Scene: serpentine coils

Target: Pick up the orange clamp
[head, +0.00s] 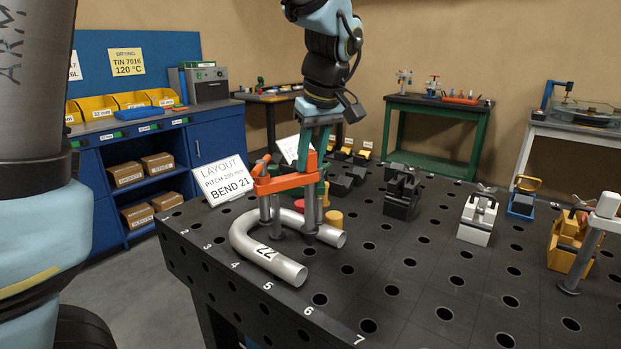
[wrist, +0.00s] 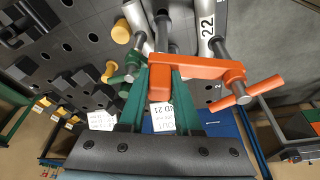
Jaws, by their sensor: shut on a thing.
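The orange clamp (head: 286,182) stands upright at the bent silver pipe marked 22 (head: 262,252), near the left end of the dark perforated table. Its grey shafts reach down by the pipe; I cannot tell whether their lower ends touch the table. My gripper (head: 312,160) comes down from above and is shut on the clamp. In the wrist view the green fingers (wrist: 162,88) hold the body of the orange clamp (wrist: 205,66), and its orange handle (wrist: 253,91) sticks out to the right. A green clamp (wrist: 134,58) is close beside the fingers there.
A yellow cylinder (head: 334,218) stands by the pipe. A layout sign (head: 228,180) is behind it. Black blocks (head: 402,188), a white block (head: 478,216) and a yellow fixture (head: 572,242) stand to the right. The table's front middle is clear.

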